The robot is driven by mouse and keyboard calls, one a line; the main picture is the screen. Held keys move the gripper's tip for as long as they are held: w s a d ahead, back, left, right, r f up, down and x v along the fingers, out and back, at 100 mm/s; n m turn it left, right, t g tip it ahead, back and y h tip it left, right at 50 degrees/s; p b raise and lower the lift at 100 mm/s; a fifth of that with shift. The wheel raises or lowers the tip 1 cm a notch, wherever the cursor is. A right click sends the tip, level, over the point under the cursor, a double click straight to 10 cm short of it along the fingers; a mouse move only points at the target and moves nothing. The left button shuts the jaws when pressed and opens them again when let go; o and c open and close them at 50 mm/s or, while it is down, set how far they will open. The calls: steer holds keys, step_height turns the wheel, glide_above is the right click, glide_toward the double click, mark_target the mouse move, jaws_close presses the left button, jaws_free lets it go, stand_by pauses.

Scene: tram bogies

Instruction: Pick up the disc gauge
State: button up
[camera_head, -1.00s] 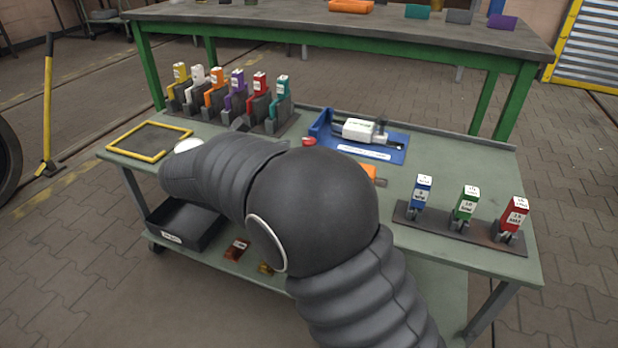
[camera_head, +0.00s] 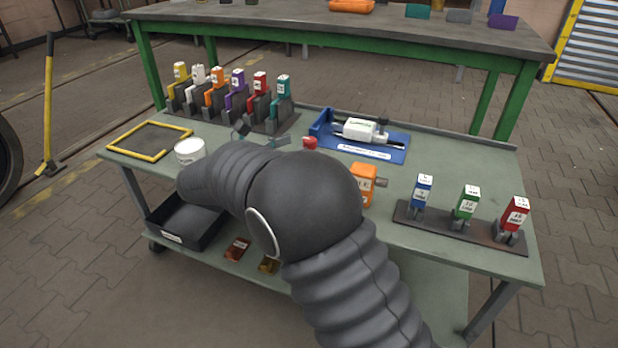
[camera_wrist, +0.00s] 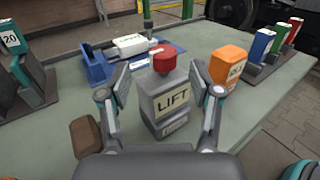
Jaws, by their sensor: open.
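A white-bodied device with dark ends (camera_head: 366,131) lies in a blue tray (camera_head: 398,157) at the back of the trolley top; I take it for the disc gauge, but its label is too small to read. It also shows in the wrist view (camera_wrist: 130,43), beyond my gripper. My gripper (camera_wrist: 160,88) is open, its two fingers spread on either side of a grey block marked LIFT (camera_wrist: 170,104) with a red knob on top. I cannot tell whether they touch it. In the head view my arm hides most of that block; its red knob (camera_head: 310,143) shows.
An orange block (camera_head: 364,182) stands right of the arm. Blue, green and red blocks (camera_head: 465,203) stand on a rack at right; several coloured ones (camera_head: 237,92) stand at back left. A white cup (camera_head: 189,150) and yellow frame (camera_head: 150,140) are at left.

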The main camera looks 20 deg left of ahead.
mark_target(310, 139)
steer(key=x, duration=0.5)
steer(key=shift+d, duration=0.2)
steer(key=shift+s, duration=0.1)
jaws_close()
